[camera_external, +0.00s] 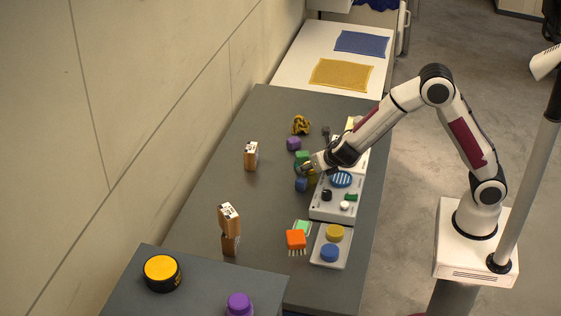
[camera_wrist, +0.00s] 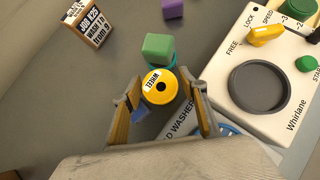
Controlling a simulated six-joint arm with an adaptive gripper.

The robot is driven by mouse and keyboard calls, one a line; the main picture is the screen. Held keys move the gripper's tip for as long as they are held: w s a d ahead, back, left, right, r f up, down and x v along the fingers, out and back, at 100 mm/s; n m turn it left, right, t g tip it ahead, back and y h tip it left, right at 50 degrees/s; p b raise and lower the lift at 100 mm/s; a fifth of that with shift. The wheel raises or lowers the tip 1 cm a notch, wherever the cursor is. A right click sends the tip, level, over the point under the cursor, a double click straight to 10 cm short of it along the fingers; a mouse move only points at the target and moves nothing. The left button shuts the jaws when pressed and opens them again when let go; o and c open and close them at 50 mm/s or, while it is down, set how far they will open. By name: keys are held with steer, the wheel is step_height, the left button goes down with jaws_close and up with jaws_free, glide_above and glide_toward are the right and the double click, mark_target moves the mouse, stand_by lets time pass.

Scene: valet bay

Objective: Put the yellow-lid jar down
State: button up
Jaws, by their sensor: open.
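A small round thing with a yellow top (camera_wrist: 159,86), a dark centre and a white label reading "WHEEL" is between my fingers in the wrist view. It looks like the yellow-lid jar; its sides are mostly hidden. My gripper (camera_wrist: 162,112) is open, with one finger on each side of it; I cannot tell if they touch it. In the external view my gripper (camera_external: 306,169) is low over the grey table, left of the white machine panel.
A green block (camera_wrist: 157,47) is just beyond the yellow top. A blue block (camera_external: 301,184) is close by my gripper. The white panel (camera_external: 321,206) with knobs is to the right. Boxed cartons (camera_external: 251,156) stand left; grey table between is clear.

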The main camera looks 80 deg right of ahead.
steer(key=shift+c, duration=0.4)
steer(key=c, duration=0.8)
steer(key=shift+r, duration=0.2)
steer(key=shift+r, duration=4.8)
